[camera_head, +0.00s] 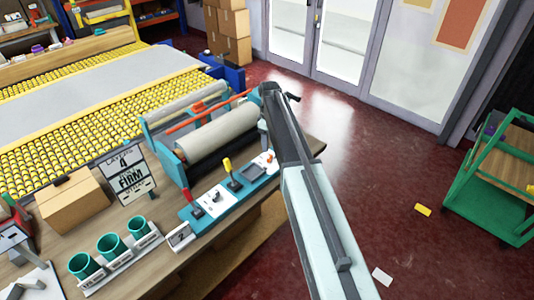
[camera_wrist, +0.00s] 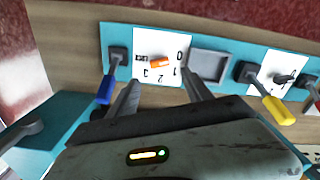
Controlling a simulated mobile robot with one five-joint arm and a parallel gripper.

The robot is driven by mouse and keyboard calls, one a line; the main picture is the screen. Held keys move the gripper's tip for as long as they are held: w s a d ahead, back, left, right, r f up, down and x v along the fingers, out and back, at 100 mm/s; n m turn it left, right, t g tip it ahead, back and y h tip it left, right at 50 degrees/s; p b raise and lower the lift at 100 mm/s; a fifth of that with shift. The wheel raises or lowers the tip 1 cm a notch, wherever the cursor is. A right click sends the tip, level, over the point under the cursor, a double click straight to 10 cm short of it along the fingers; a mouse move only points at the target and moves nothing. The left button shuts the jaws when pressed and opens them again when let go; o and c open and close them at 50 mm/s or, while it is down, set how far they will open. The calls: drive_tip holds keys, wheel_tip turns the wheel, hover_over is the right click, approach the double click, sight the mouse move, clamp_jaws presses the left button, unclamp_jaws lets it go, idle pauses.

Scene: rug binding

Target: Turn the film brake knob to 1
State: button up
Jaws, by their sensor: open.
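In the wrist view a small orange knob (camera_wrist: 160,62) sits on a white dial plate (camera_wrist: 150,44) marked 0, 1, 2, 3 and a small label too small to read. The knob lies nearly level across the dial; I cannot tell which end is its pointer. My gripper (camera_wrist: 157,92) is open and empty, its two fingers apart on either side of the dial's lower edge, short of the knob. In the head view the orange knob (camera_head: 270,157) is at the right end of the blue control panel (camera_head: 208,218), close beside my arm.
A blue-handled lever (camera_wrist: 106,88) stands left of the dial. A grey tray (camera_wrist: 208,65), a yellow lever (camera_wrist: 278,110) and a black knob (camera_wrist: 284,78) are to the right. A film roller (camera_head: 215,135) lies behind the panel. Red floor is open to the right, with a green cart (camera_head: 470,165).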

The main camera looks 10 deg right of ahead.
sight(269, 157)
wheel_tip(269, 157, down, 8)
drive_tip(key=b, duration=0.7)
drive_tip(key=shift+b, duration=0.4)
drive_tip(key=shift+r, duration=0.1)
clamp_jaws()
drive_tip(key=shift+a, duration=0.2)
drive_tip(key=shift+d, duration=0.1)
